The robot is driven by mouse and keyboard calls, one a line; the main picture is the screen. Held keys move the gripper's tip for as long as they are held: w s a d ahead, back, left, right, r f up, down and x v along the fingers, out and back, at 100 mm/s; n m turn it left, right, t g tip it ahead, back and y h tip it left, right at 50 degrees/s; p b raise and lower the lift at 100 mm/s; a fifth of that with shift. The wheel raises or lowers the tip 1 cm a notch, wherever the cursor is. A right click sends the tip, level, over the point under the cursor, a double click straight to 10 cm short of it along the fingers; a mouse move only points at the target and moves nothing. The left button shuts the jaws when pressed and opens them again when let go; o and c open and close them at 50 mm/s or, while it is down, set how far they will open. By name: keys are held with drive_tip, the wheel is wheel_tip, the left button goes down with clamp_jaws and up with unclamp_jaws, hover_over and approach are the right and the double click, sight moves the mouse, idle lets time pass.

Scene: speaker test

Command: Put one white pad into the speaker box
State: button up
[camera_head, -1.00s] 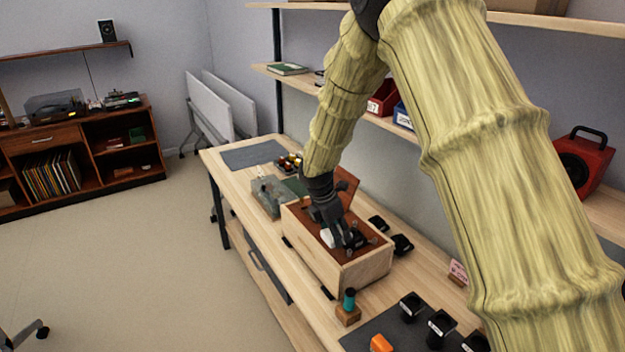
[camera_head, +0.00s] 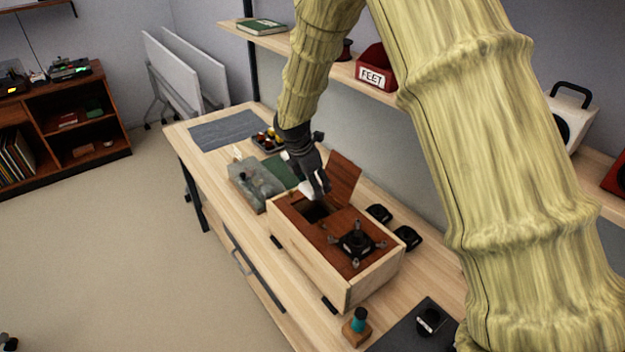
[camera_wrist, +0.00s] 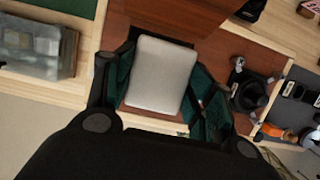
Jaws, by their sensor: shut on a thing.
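The speaker box (camera_head: 310,270) is pale wood with a reddish-brown top and stands on the bench. Its hatch lid (camera_head: 344,178) stands up beside a dark square opening (camera_head: 316,212). My gripper (camera_head: 318,188) is over the far end of the box, above the opening. It is shut on a white pad (camera_wrist: 160,75), held between the green-lined fingers in the wrist view. In the head view only a small part of the pad (camera_head: 307,189) shows. The pad and gripper hide much of the opening in the wrist view.
A black speaker driver (camera_head: 357,243) sits on the near part of the box top. A cloudy clear container (camera_head: 254,184) stands left of the box. Two black parts (camera_head: 379,213) lie right of it. A teal-topped tool (camera_head: 358,322) stands in front.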

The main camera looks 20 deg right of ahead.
drive_tip(key=shift+s+f, duration=0.2)
drive_tip(key=shift+s, duration=0.15)
drive_tip(key=shift+s+f+b, duration=0.15)
drive_tip(key=shift+b, duration=0.35)
wheel_tip(320, 180, down, 9)
drive_tip(key=w+b, duration=0.1)
drive_tip(key=b, duration=0.2)
drive_tip(key=shift+w, duration=0.1)
drive_tip(key=o, duration=0.8)
drive_tip(key=shift+c, duration=0.2)
